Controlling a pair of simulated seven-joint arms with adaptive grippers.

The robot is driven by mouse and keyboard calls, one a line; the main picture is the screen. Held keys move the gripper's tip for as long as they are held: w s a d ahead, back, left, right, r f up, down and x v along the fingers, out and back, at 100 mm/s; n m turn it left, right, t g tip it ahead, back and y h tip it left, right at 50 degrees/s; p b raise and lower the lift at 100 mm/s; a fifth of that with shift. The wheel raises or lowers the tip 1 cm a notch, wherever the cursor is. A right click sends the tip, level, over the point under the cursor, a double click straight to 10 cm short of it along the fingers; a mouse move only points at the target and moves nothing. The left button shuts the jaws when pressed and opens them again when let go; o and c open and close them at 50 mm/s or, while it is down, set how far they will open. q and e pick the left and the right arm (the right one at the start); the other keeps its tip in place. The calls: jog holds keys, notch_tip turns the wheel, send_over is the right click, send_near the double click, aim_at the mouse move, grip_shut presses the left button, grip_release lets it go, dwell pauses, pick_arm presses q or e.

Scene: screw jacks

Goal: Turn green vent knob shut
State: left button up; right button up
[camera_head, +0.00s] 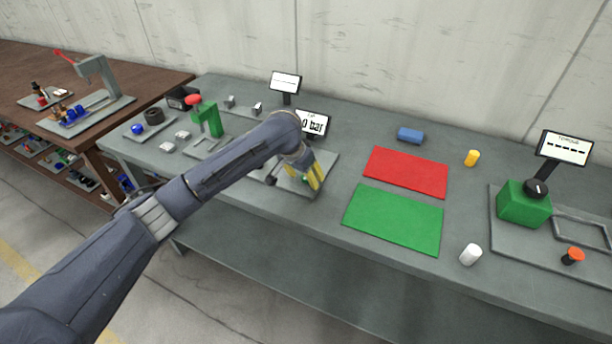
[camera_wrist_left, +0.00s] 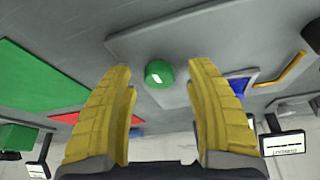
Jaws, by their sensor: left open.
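The green knob (camera_wrist_left: 159,73) is a short round cap with a white mark on top, on a grey base plate (camera_wrist_left: 135,38) in the left wrist view. My left gripper (camera_head: 314,177) has yellow fingers, which stand apart over the plate in the head view. In the left wrist view the knob shows between the fingertips, with a gap on either side. In the head view the fingers mostly hide the knob. A small screen (camera_head: 313,123) behind the plate reads "0 bar", with the digits before it hidden by my arm. My right gripper is not in view.
A red mat (camera_head: 407,172) and a green mat (camera_head: 394,219) lie right of the plate. A blue block (camera_head: 410,135), a yellow cylinder (camera_head: 471,158) and a white cylinder (camera_head: 470,254) stand around them. A green box with a black dial (camera_head: 523,204) is at the far right.

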pick_arm(q)
jog(key=shift+f, duration=0.1)
jog(key=shift+c, duration=0.5)
grip_shut()
jog(key=shift+m, duration=0.3)
jog(key=m+g, duration=0.1)
jog(key=m, duration=0.2)
jog(key=shift+w+h, duration=0.15)
jog(key=shift+h, duration=0.25)
jog(key=m+g, duration=0.1)
jog(key=m, duration=0.2)
jog(key=m+g+h, duration=0.1)
jog(key=m, duration=0.2)
jog(key=m+g, duration=0.1)
jog(key=m, duration=0.3)
jog(key=shift+g, duration=0.4)
jog(key=shift+d+m+g+y, duration=0.1)
jog(key=shift+m+g+y, duration=0.45)
jog(key=shift+m, duration=1.85)
